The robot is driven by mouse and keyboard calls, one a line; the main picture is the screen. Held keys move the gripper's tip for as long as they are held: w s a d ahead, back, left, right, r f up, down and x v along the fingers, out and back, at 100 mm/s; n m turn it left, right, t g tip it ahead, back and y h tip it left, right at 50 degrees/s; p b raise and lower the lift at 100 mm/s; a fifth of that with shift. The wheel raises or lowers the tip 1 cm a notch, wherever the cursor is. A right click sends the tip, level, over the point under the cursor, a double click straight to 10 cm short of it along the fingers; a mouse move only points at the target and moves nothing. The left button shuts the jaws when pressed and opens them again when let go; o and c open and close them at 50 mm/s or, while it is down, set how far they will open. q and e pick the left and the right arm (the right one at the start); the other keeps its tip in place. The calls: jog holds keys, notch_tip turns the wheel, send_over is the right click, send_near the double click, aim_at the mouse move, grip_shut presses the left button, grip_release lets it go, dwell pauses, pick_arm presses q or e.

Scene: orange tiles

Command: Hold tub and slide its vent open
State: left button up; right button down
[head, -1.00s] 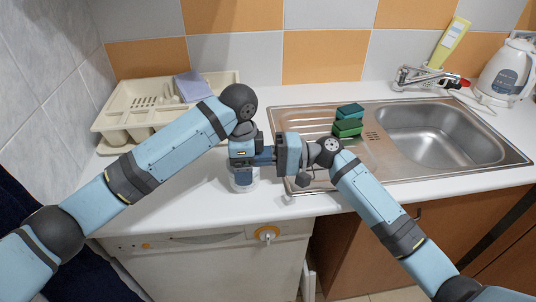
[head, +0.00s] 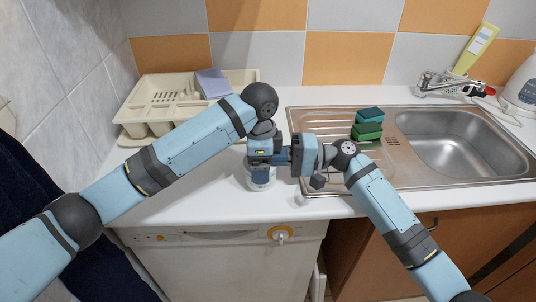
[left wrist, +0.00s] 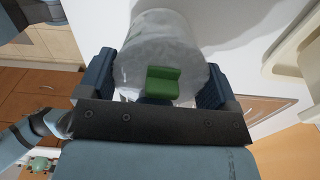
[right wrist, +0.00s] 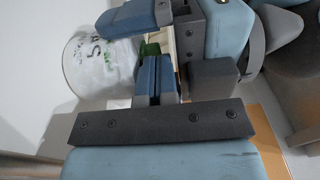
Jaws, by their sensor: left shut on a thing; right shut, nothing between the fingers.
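The tub (head: 261,181) is a whitish cylinder with printed lettering, standing at the counter's front part. My left gripper (head: 264,156) is shut on it, one blue finger on each side in the left wrist view (left wrist: 155,75). A small green vent slider (left wrist: 163,83) sits on the tub's end face there. The slider's green also shows in the right wrist view (right wrist: 151,48), partly hidden by blue fingers. My right gripper (right wrist: 157,62) is shut and empty, close beside the slider; I cannot tell whether it touches. In the head view the two grippers hide the tub's top.
A cream dish rack (head: 138,119) stands at the back left. A steel sink (head: 322,117) lies to the right, with stacked green sponges (head: 368,131) on its drainboard. The white counter (head: 200,210) in front of the rack is clear.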

jog(key=d, duration=1.2)
jog(key=shift+s+d, duration=0.2)
jog(key=shift+s, duration=0.1)
pick_arm(q)
jog(key=o, duration=0.8)
jog(key=shift+f, duration=0.1)
